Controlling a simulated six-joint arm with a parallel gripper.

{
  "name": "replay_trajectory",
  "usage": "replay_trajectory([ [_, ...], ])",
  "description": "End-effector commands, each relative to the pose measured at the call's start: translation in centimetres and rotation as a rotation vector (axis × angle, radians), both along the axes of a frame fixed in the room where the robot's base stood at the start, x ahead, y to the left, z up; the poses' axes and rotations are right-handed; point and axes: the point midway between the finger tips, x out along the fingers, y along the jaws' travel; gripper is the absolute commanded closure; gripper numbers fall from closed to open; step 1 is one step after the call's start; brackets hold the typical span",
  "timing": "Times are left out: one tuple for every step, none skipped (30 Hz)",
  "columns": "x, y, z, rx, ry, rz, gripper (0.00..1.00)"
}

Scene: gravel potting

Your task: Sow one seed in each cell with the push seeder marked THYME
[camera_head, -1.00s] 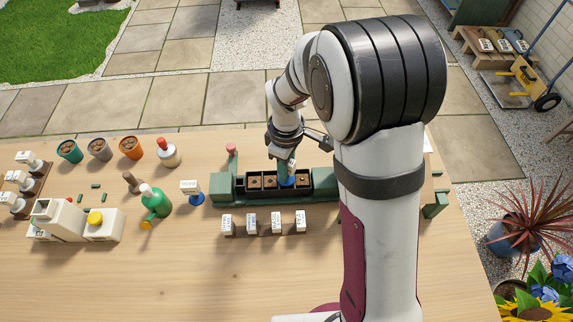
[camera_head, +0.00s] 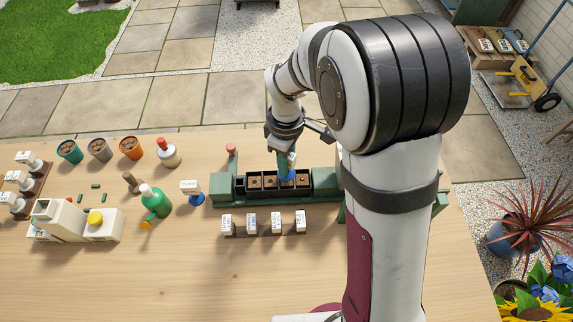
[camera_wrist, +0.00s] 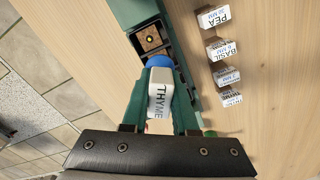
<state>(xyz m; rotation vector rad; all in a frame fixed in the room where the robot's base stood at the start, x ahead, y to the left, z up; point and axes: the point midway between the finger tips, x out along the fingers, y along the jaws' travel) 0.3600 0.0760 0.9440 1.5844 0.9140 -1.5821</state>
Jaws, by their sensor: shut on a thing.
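The white push seeder marked THYME (camera_wrist: 160,92) is between the green fingers of my gripper (camera_wrist: 158,112), which is shut on it. Its blue end (camera_wrist: 158,62) points toward the black cell tray (camera_wrist: 166,47). In the head view my gripper (camera_head: 285,152) holds the seeder (camera_head: 286,170) over the right half of the tray (camera_head: 262,195), around the third cell from the left. Whether its tip touches soil I cannot tell. The cells hold brown soil. One cell in the wrist view shows a yellow dot (camera_wrist: 150,40); the seeder and gripper hide others.
A row of white label blocks (camera_head: 252,223) stands in front of the tray. Pots (camera_head: 100,148) are at the back. The table's front is clear.

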Motion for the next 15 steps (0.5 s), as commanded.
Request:
replay_trajectory([
  [0.0, 0.0, 0.2, 0.0, 0.0, 0.0, 1.0],
  [0.0, 0.0, 0.2, 0.0, 0.0, 0.0, 1.0],
  [0.0, 0.0, 0.2, 0.0, 0.0, 0.0, 1.0],
  [0.0, 0.0, 0.2, 0.0, 0.0, 0.0, 1.0],
  [0.0, 0.0, 0.2, 0.0, 0.0, 0.0, 1.0],
  [0.0, 0.0, 0.2, 0.0, 0.0, 0.0, 1.0],
  [0.0, 0.0, 0.2, 0.0, 0.0, 0.0, 1.0],
  [0.0, 0.0, 0.2, 0.0, 0.0, 0.0, 1.0],
  [0.0, 0.3, 0.3, 0.0, 0.0, 0.001, 1.0],
  [0.0, 0.7, 0.4, 0.0, -0.001, 0.002, 1.0],
  [0.1, 1.3, 0.5, 0.0, -0.001, 0.005, 1.0],
  [0.1, 2.3, 0.8, 0.001, -0.002, 0.005, 1.0],
  [0.0, 3.0, 0.9, 0.001, -0.003, 0.006, 1.0],
  [0.0, 3.6, 1.0, 0.001, -0.003, 0.006, 1.0],
  [0.0, 3.9, 1.1, 0.0, -0.001, 0.003, 1.0],
])
